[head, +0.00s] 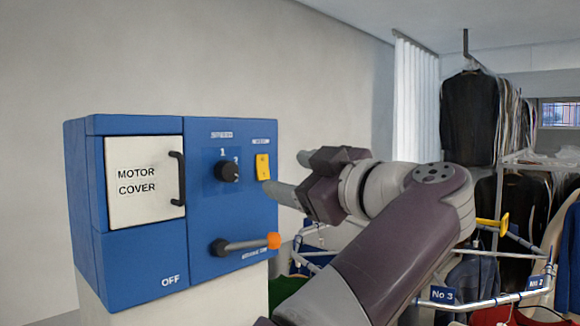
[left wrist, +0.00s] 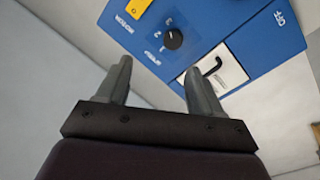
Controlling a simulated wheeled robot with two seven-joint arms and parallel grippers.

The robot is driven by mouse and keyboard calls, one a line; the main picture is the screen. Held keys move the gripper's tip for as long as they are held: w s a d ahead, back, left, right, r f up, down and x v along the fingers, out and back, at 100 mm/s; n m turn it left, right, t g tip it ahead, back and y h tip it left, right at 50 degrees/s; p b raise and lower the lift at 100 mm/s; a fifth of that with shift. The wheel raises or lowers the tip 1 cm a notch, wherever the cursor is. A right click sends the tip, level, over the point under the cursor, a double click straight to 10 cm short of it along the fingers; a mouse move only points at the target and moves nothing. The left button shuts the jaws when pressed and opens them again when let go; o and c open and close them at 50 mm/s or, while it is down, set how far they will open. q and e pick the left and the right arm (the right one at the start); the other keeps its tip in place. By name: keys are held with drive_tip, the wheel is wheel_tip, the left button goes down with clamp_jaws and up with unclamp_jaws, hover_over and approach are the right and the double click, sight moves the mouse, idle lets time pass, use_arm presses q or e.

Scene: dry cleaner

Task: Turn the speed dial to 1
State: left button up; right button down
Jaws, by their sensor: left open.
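The black speed dial (head: 228,171) is on the front of a blue control box (head: 205,225), under the word SPEED. A white 1 stands above the dial and another numeral to its upper right; the pointer's exact setting is too small to tell. The dial also shows in the left wrist view (left wrist: 173,39), beyond and between the fingers. My left gripper (head: 287,174) is open and empty, to the right of the dial and apart from it, with its fingers pointing towards the box. Its fingers fill the middle of the left wrist view (left wrist: 157,68). My right gripper is not in view.
Beside the dial are a yellow switch (head: 262,167) and a white motor cover (head: 145,178) with a black handle. Below the dial, a lever with an orange knob (head: 273,241) sticks out. Behind my arm are a garment rail (head: 487,302) and hanging clothes (head: 468,118).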

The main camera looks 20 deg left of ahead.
sight(231, 172)
use_arm(q)
drive_tip(key=shift+m+g, duration=0.3)
drive_tip(key=shift+g, duration=0.3)
drive_tip(key=p+x, duration=0.1)
drive_tip(key=x, duration=0.3)
drive_tip(key=s+p+x, duration=0.1)
drive_tip(key=x, duration=0.3)
drive_tip(key=p+x, duration=0.1)
drive_tip(key=x, duration=0.3)
drive_tip(key=shift+s+a+f, duration=0.15)
drive_tip(key=shift+s+a, duration=0.05)
drive_tip(key=shift+a, duration=0.15)
drive_tip(key=shift+w+a+f, duration=0.1)
drive_tip(key=shift+w+a, duration=0.05)
drive_tip(key=shift+a, duration=0.35)
drive_tip(key=shift+d, duration=0.2)
drive_tip(key=c, duration=1.1)
